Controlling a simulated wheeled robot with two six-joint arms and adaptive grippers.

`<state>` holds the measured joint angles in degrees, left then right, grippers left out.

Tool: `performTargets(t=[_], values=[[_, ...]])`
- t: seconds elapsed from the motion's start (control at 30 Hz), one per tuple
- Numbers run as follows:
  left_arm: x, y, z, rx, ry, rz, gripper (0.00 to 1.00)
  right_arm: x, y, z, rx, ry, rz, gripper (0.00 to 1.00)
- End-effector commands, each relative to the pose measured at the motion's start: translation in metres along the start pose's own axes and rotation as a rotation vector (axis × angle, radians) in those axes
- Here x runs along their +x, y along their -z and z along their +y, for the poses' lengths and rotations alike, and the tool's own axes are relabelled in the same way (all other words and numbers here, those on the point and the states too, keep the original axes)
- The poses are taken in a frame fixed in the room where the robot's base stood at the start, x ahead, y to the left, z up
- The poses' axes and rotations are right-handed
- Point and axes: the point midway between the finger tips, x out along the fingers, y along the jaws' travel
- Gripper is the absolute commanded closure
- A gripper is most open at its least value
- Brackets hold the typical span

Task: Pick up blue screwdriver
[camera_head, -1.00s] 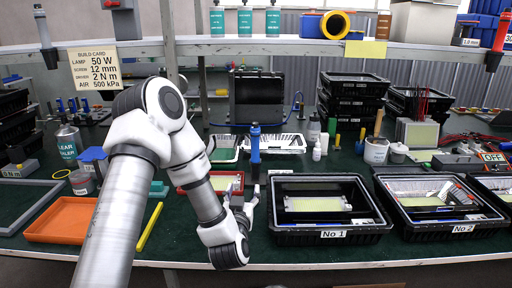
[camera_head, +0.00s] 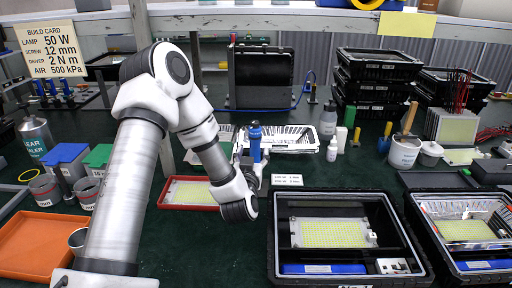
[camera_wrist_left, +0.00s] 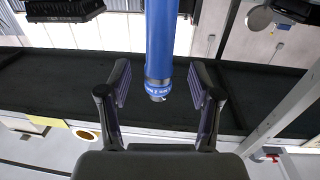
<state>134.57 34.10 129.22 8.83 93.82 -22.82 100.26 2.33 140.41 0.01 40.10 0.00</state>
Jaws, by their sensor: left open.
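The blue screwdriver (camera_head: 255,145) is upright above the middle of the bench in the head view, with a dark top end. In the left wrist view its blue body (camera_wrist_left: 160,40) comes down from the top edge and ends in a labelled collar. My left gripper (camera_head: 252,170) is at its lower part in the head view, partly hidden by my own wrist. In the wrist view the two fingers of the left gripper (camera_wrist_left: 159,82) are apart on either side of the screwdriver, with gaps showing on both sides. My right gripper is not in view.
A black crate (camera_head: 278,235) with a lamp panel stands close right of the arm, and another crate (camera_head: 420,235) beyond it. A red-rimmed tray (camera_head: 170,207) lies left of the gripper. An orange tray (camera_head: 30,245) is at left.

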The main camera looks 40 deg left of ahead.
Motion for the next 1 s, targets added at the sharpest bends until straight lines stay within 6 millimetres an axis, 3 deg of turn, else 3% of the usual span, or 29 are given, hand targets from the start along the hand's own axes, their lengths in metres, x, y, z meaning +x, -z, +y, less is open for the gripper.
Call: performTargets(t=[0.27,0.5,0.57,0.7,1.0], values=[[0.045,-0.004,0.001,0.001,0.001,0.001,0.36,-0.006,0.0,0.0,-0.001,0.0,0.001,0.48],[0.05,-0.005,0.002,0.001,-0.001,-0.001,0.36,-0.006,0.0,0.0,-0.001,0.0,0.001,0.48],[0.05,-0.005,0.002,0.001,0.0,-0.001,0.54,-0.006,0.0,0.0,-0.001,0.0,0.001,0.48],[0.05,-0.005,0.002,0.001,0.0,-0.001,1.0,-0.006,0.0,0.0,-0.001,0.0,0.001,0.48],[0.05,-0.003,0.002,0.001,0.0,0.001,1.0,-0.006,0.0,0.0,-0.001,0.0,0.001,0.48]])
